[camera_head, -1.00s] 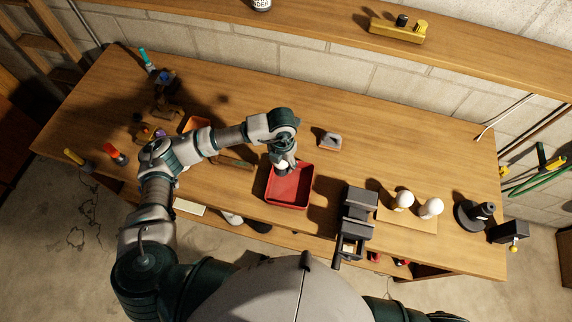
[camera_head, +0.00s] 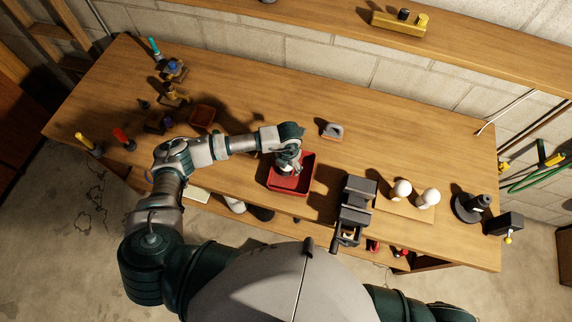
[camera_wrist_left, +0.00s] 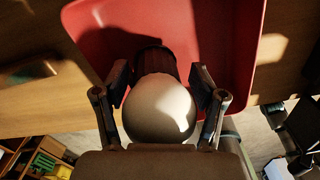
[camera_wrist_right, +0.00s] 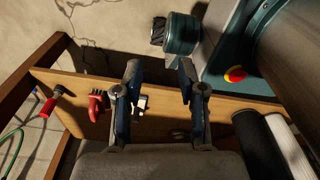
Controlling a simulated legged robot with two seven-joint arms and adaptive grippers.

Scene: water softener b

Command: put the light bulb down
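The light bulb (camera_wrist_left: 160,108) has a round white globe and a dark base; in the left wrist view it sits between the fingers of my left gripper (camera_wrist_left: 160,85). The fingers lie against both sides of the globe, and the base points towards the red tray (camera_wrist_left: 250,75). In the head view my left gripper (camera_head: 290,168) is over the red tray (camera_head: 305,184), and the bulb is mostly hidden by the hand. I cannot tell whether the base touches the tray floor. My right gripper (camera_wrist_right: 158,80) is open and empty; it is out of the head view.
A dark vise (camera_head: 356,200) stands right of the tray at the bench's front edge. Two white bulbs (camera_head: 401,189) stand on a wooden board further right. A small grey block (camera_head: 331,130) lies behind the tray. The back middle of the workbench (camera_head: 270,90) is clear.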

